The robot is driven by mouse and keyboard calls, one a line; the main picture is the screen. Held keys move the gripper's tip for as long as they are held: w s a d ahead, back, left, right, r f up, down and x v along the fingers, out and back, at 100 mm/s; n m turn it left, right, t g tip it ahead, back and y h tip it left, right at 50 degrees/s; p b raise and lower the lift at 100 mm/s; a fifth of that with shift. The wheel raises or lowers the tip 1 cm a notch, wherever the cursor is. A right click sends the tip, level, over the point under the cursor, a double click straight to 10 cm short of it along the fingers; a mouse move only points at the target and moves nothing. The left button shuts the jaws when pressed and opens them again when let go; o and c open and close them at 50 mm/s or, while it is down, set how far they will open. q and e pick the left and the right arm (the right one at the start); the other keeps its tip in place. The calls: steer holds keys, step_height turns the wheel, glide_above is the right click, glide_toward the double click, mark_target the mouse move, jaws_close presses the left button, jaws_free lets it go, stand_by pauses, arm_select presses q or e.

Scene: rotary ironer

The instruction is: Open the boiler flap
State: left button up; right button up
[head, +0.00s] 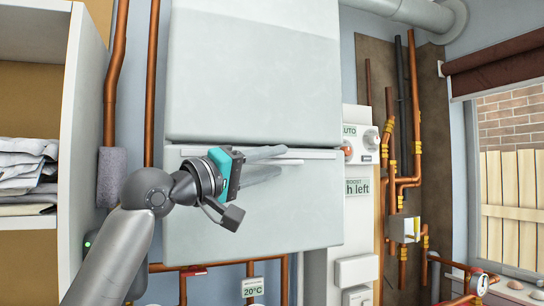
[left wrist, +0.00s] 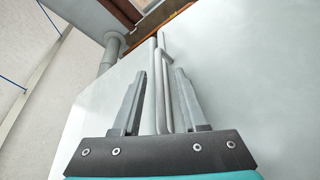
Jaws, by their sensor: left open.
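The white boiler (head: 255,70) hangs on the wall in the middle of the head view. Its flap (head: 290,215) is the lower panel, below a horizontal seam, and looks shut. A thin pale bar handle (head: 297,161) shows near the flap's top edge, partly hidden by my gripper. My left gripper (head: 284,161) is open at the handle. In the left wrist view, the bar handle (left wrist: 160,105) runs between the two spread fingers of my left gripper (left wrist: 159,75), with gaps on both sides. My right gripper is not in view.
A shelf (head: 75,150) with folded cloths (head: 25,175) stands at the left. Copper pipes (head: 115,80) run beside and below the boiler. A control panel (head: 360,140) with knobs sits to the right of the boiler. A window (head: 510,180) is at the far right.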

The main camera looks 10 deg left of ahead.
arm_select(q)
steer(key=shift+c, duration=0.2)
jaws_close()
stand_by(1.4)
